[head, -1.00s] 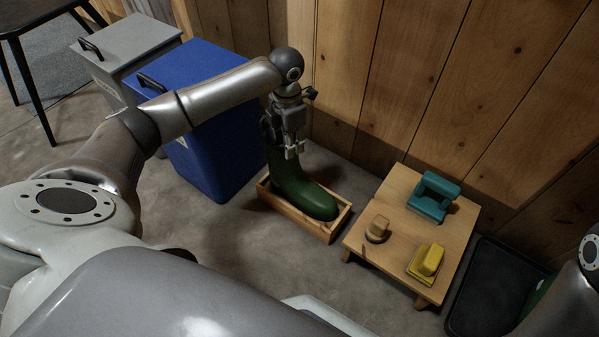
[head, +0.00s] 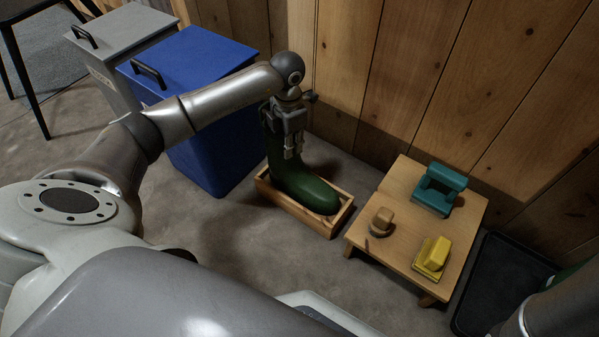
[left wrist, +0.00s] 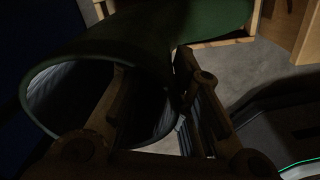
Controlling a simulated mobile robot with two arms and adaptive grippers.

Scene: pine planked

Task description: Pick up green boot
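The green boot (head: 305,190) stands upright in a shallow wooden box (head: 301,222) on the floor, toe to the right. My left gripper (head: 293,150) points down at the boot's shaft and partly covers it in the head view. In the left wrist view the boot's round opening (left wrist: 55,92) shows. One finger of my left gripper (left wrist: 152,62) reaches into the opening and the other is outside, with the rim between them. The fingers are apart, with a gap beside the boot wall. My right gripper is out of view.
A blue bin (head: 205,130) stands close left of the boot, with a grey bin (head: 125,45) behind it. A low wooden table (head: 400,235) at right holds teal, tan and yellow items. A black tray (head: 495,270) lies further right. Wood wall stands behind.

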